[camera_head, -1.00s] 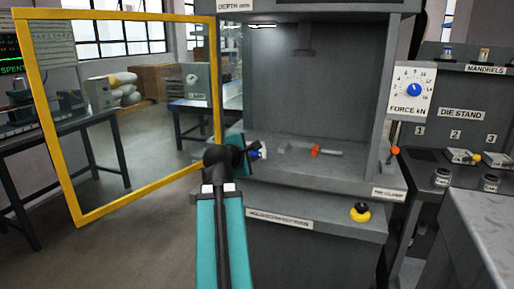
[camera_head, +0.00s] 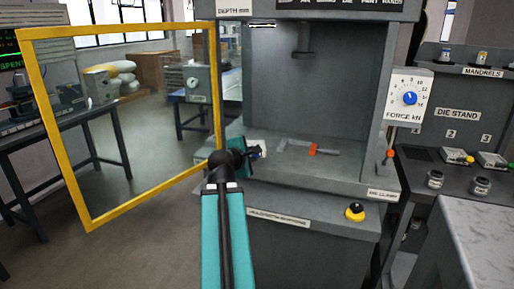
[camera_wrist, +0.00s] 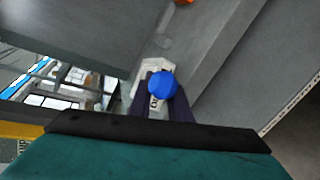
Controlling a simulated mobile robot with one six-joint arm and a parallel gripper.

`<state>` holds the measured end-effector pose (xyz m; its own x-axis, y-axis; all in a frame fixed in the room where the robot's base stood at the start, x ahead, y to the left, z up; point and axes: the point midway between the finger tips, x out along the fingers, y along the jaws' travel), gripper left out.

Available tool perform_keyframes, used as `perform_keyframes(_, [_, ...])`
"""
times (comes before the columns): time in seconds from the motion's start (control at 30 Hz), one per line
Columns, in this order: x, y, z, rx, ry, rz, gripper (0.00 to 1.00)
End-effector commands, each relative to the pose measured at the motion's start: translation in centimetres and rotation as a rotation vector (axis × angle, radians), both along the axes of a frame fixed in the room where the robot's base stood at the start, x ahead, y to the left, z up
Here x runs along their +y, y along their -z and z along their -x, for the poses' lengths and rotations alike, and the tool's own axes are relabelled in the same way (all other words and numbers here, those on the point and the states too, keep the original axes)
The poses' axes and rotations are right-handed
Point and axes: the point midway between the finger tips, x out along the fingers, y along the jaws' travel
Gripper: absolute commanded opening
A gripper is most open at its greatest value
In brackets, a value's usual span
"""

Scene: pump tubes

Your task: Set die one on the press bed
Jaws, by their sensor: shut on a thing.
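Die one, a pale block with a blue knob (camera_wrist: 162,84), is held in my gripper (camera_wrist: 155,98). In the head view the dark gripper (camera_head: 249,155) is at the left front of the press opening, with the pale die (camera_head: 258,146) just beyond its tips. My fingers are shut around the blue knob. The grey press bed (camera_head: 340,172) lies to the right of the die, inside the press. The die is over or at the bed's left edge; I cannot tell whether it touches the bed.
An orange-marked clamp bar (camera_head: 312,150) lies on the bed. An orange-knobbed lever (camera_head: 388,157) stands at the right. The open yellow-framed guard (camera_head: 218,90) is left of my arm. The ram (camera_head: 302,50) hangs above.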

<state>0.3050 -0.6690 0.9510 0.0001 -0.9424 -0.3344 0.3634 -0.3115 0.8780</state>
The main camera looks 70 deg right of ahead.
Motion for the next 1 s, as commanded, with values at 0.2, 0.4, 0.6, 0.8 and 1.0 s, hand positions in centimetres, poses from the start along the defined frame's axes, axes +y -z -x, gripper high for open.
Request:
perform_keyframes(0.2, [-0.5,-0.5,-0.2,0.000,0.000,0.003,0.00])
perform_keyframes(0.4, [-0.9,-0.6,-0.2,0.000,0.003,0.006,0.00])
perform_keyframes(0.6, [-1.3,-0.6,-0.4,0.000,0.004,0.006,0.00])
perform_keyframes(0.8, [-1.6,-0.5,-0.4,0.000,0.006,0.005,0.00])
perform_keyframes(1.0, [-1.9,-0.5,-0.5,0.000,0.005,0.006,0.00])
